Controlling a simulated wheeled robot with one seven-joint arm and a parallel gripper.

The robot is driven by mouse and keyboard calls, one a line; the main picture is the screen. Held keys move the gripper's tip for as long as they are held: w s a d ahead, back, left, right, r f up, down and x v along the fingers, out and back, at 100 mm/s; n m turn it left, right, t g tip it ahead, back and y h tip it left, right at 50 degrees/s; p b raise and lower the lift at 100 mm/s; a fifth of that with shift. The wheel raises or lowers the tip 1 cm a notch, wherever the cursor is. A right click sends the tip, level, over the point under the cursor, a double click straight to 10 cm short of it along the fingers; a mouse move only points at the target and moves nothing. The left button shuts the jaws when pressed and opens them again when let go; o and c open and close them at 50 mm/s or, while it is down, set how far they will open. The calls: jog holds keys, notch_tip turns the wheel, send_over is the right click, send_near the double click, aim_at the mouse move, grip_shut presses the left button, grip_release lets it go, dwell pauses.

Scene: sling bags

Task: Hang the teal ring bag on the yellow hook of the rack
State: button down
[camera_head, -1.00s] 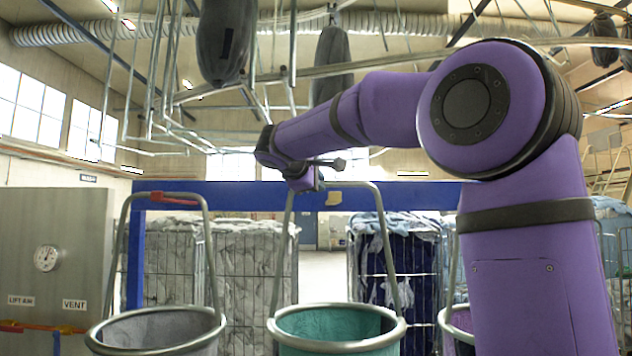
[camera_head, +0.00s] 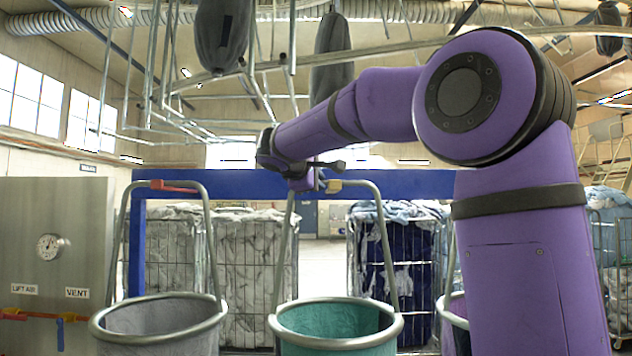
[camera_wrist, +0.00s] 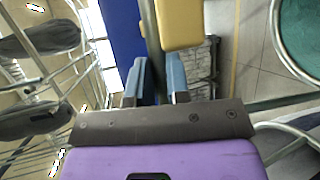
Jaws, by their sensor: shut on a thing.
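The teal ring bag (camera_head: 338,322) hangs upright below my gripper (camera_head: 303,182), its open metal rim facing up. My gripper is shut on its grey handle near the top left bend. In the wrist view the blue fingers (camera_wrist: 156,84) close on the handle bar (camera_wrist: 151,40), and the bag shows at the upper right (camera_wrist: 298,35). The yellow hook (camera_head: 333,186) is on the blue rack beam (camera_head: 240,184), about level with the handle top. In the wrist view the yellow hook (camera_wrist: 181,22) is right beside the bar; I cannot tell whether they touch.
A grey ring bag (camera_head: 160,322) has its handle at the red hook (camera_head: 173,187) to the left. Another ring bag is partly hidden behind my arm at right. Wire laundry cages (camera_head: 395,270) stand behind the rack. A metal panel (camera_head: 50,260) stands at far left.

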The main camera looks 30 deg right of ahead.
jog(key=c, duration=1)
grip_release()
jog(key=shift+a, duration=0.1)
jog(key=v, duration=1.1)
jog(key=s+a+f+m+y, duration=0.2)
jog(key=s+f+y, duration=0.2)
jog(key=s+f, duration=0.5)
jog(key=s+a+f+m+g+y, duration=0.1)
jog(key=s+a+f+m+y, duration=0.1)
jog(key=s+f, duration=0.8)
jog(key=s+a+f+m+y, duration=0.2)
jog(key=s+f+y, duration=0.4)
jog(key=s+f, duration=0.4)
jog(key=shift+s+f+m+y, duration=0.25)
jog(key=shift+f+m+y, duration=0.15)
jog(key=shift+f+m, duration=0.35)
